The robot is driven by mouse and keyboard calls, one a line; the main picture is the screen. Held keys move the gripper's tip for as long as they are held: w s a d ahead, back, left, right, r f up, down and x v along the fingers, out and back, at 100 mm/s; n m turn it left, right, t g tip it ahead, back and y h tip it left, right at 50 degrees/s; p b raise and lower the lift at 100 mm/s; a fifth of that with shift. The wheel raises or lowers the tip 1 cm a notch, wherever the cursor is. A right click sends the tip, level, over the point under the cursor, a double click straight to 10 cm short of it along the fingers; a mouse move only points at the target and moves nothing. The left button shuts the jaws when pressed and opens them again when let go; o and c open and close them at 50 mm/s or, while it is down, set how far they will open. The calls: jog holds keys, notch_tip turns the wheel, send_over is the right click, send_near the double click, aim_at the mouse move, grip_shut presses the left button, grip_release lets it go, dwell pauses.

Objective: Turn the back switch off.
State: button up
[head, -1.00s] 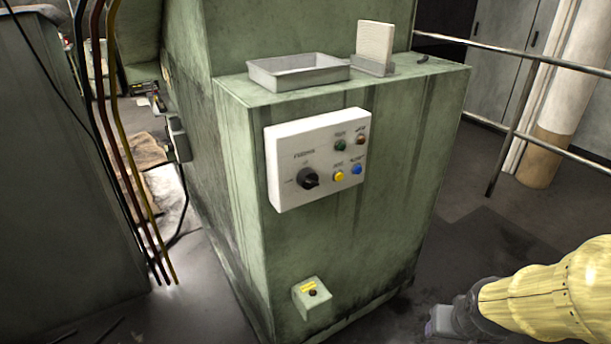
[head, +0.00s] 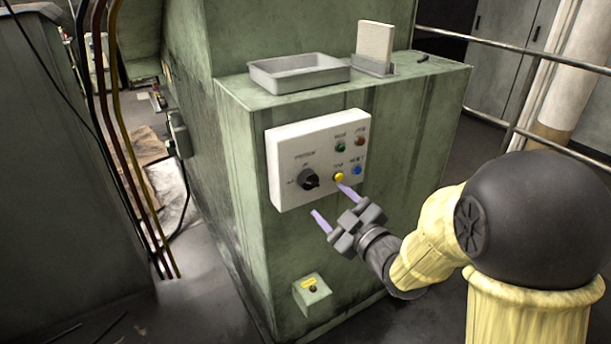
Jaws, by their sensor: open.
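A white control panel (head: 285,152) is fixed to the front of the green machine cabinet (head: 400,170). A black rotary switch (head: 308,179) sits at its lower left, its pointer turned toward the lower right. I cannot read its labels clearly. My gripper (head: 334,203) is open and empty, just below and to the right of the switch. Its two purple fingers are apart, the right fingertip near the yellow button (head: 338,177). I cannot tell whether it touches the panel. No other switch called the back switch can be told apart.
Green, red and blue buttons (head: 357,170) sit on the panel's right. A small box with a button (head: 312,296) is mounted low on the cabinet. A grey tray (head: 300,73) lies on top. A metal railing (head: 565,150) stands at right, hoses (head: 120,120) hang at left.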

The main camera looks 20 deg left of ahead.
aim_at(313, 184)
jog(key=shift+w, duration=0.1)
jog(key=p+x, duration=0.3)
jog(key=x, duration=0.5)
jog(key=shift+a+r, duration=0.1)
jog(key=shift+r, duration=0.05)
jog(key=shift+w+r+m+p, duration=0.15)
jog(key=shift+m+p, duration=0.25)
jog(key=shift+p, duration=0.45)
jog(key=shift+m+p, duration=1.05)
jog(key=shift+m, duration=0.15)
jog(key=shift+m+p, duration=0.35)
jog(key=shift+m, duration=0.15)
jog(key=shift+f+m+b, duration=0.3)
jog(key=shift+f+m, duration=0.05)
jog(key=shift+m, duration=1.45)
